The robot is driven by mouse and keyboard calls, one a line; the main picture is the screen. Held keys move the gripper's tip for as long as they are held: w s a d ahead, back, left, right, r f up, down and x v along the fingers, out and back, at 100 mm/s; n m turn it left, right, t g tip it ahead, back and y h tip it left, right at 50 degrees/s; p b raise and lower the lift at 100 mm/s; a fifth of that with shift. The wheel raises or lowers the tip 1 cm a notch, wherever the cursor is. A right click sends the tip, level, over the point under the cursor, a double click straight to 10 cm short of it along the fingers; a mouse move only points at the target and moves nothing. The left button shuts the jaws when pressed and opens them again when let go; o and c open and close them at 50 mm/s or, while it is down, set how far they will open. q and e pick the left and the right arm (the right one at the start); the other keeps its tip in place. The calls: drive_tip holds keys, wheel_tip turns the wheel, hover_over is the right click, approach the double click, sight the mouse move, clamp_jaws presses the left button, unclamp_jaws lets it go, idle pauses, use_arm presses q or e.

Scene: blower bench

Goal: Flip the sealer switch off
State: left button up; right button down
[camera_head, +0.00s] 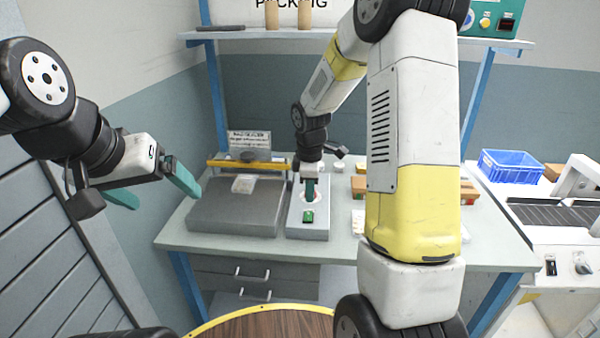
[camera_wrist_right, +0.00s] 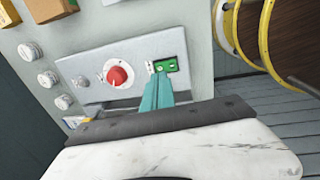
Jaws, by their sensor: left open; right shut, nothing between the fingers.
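The grey control box (camera_head: 307,232) on the bench carries a green switch (camera_head: 308,216) at its front end. In the right wrist view, the green switch (camera_wrist_right: 172,66) sits in a light panel (camera_wrist_right: 95,92), with a red round button (camera_wrist_right: 118,76) beside it. My right gripper (camera_head: 310,188) points down over the box. Its teal fingers (camera_wrist_right: 158,82) are shut and empty, their tips at the switch's edge in the wrist view; I cannot tell whether they touch it. They partly cover the red button in the head view. My left gripper (camera_head: 150,190) is open and empty, left of the bench.
A grey flat unit with a yellow bar (camera_head: 248,165) stands left of the box, a small sign (camera_head: 250,140) behind it. Small white jars (camera_wrist_right: 48,79) stand near the box. A blue crate (camera_head: 510,166) is at the right. The shelf (camera_head: 260,34) runs above.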

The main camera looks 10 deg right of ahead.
sight(310, 213)
drive_tip(key=shift+w+f, duration=0.15)
drive_tip(key=shift+f, duration=1.2)
drive_tip(key=shift+w+f, duration=0.15)
drive_tip(key=shift+f, duration=1.2)
drive_tip(key=shift+f, duration=0.2)
drive_tip(key=shift+s+a+r, duration=0.1)
drive_tip(key=shift+s+a, duration=0.05)
drive_tip(key=shift+s, duration=0.6)
drive_tip(key=shift+r, duration=0.1)
